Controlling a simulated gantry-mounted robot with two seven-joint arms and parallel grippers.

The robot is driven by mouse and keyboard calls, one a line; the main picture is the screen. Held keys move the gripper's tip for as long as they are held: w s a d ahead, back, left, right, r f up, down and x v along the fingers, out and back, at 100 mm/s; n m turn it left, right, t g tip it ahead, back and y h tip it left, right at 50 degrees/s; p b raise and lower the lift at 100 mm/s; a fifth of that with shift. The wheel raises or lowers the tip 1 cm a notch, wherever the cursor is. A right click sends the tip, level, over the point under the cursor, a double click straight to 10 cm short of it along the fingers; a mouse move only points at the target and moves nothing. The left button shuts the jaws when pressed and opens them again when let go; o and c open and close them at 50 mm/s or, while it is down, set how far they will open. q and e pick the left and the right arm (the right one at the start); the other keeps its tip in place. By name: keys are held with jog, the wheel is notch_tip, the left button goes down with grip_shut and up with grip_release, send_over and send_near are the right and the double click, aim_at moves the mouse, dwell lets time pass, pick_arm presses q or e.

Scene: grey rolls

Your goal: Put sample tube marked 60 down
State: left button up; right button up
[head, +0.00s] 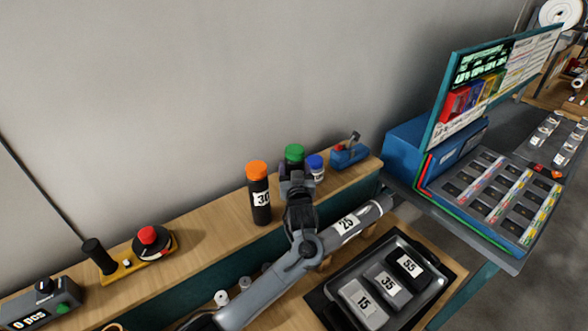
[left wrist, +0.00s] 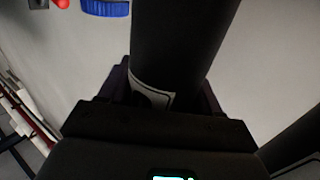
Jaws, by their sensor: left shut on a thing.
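My left gripper (head: 298,182) is above the wooden ledge and shut on a dark tube with a green cap (head: 295,152). The gripper hides most of this tube in the head view, so its number does not show. The left wrist view shows the dark tube body (left wrist: 180,45) between the jaws, upright in the head view, with part of a white label. I cannot tell whether its base touches the ledge. My right gripper is not in view.
An orange-capped tube marked 30 (head: 260,200) stands left of the held tube; a blue-capped container (head: 316,167) is close on its right. A blue tool (head: 349,153) is further right. A cylinder marked 25 (head: 358,220) and a black tray (head: 408,308) are in front.

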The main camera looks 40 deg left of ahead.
pick_arm(q)
jog(key=shift+f, duration=0.15)
jog(key=o, duration=1.1)
